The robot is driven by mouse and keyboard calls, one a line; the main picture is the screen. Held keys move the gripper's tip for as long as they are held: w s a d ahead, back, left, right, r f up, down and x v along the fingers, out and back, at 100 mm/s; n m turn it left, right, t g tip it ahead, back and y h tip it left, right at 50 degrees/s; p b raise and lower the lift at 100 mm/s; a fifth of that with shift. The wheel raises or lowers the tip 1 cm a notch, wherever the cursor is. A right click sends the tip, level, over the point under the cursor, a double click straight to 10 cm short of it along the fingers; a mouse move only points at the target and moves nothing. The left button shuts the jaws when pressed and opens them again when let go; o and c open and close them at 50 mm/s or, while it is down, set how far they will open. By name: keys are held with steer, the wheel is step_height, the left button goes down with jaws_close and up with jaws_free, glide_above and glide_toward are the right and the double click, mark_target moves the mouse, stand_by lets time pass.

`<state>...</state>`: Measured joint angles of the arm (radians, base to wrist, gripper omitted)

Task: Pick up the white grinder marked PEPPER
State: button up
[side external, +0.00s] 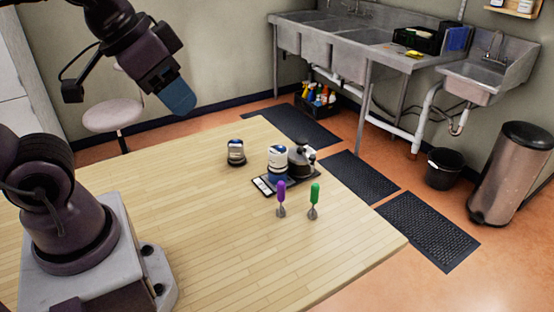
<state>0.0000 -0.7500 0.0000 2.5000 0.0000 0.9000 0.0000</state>
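No PEPPER marking is legible at this size, so I cannot tell which item is the white grinder. One candidate is a small white-and-dark container (236,152) standing alone on the wooden table (200,240). Another is a white container with blue parts (278,154), standing on or at a dark flat tray-like item (263,185). My gripper (178,98), with a blue end, hangs high at the upper left, well apart from both containers. Its finger opening does not show from this side, and I see nothing held in it.
A dark, rounded item with white parts (301,160) stands close beside the blue-and-white container. The table's left and front areas are clear. Sinks (370,50), floor mats and bins are beyond the table.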

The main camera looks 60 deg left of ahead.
steer(key=o, duration=0.6)
steer(key=shift+o, duration=0.2)
